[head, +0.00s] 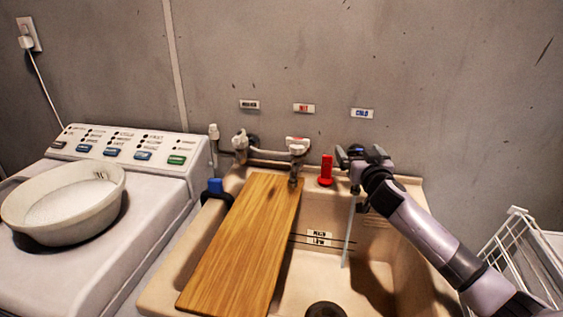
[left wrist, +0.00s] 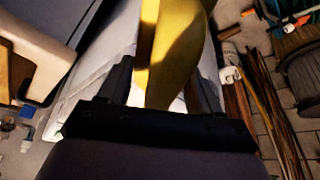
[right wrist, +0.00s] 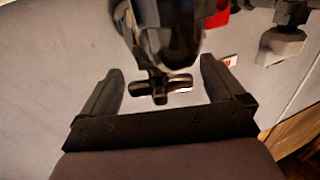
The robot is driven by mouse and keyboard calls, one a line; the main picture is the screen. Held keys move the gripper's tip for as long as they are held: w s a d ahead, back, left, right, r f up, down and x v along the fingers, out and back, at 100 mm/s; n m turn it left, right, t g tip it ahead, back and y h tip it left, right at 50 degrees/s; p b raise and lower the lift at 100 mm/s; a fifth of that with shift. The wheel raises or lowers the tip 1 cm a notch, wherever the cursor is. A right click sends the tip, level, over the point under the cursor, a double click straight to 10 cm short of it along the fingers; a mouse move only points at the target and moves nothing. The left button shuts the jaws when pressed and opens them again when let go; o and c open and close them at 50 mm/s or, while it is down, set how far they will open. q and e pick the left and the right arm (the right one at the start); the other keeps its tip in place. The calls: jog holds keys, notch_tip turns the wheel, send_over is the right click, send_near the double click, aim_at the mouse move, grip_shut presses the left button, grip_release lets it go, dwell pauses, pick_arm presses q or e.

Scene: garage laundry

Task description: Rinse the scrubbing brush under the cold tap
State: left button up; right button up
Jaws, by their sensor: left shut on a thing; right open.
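The cold tap (head: 357,151) is at the right of the sink's back edge, below the COLD label (head: 362,113). A thin stream of water (head: 348,232) falls from it into the sink basin (head: 310,270). My right gripper (head: 365,158) is open at this tap. In the right wrist view, the tap's cross handle (right wrist: 160,87) sits between the open fingers (right wrist: 160,68). My left gripper (left wrist: 165,85) is shut on a smooth yellow thing (left wrist: 175,45); I see no bristles, so I cannot tell if it is the scrubbing brush. It is outside the head view.
A wooden board (head: 245,240) lies across the sink's left part. A hot tap (head: 297,147) and a small red upright thing (head: 326,172) stand left of the cold tap. A white bowl (head: 50,225) sits on the washer (head: 110,270) at left. A white wire rack (head: 515,250) stands at right.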

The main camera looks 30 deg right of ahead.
jog(key=b+v, duration=0.1)
jog(key=v, duration=0.9)
jog(key=shift+s+a, duration=0.15)
jog(key=shift+s, duration=0.25)
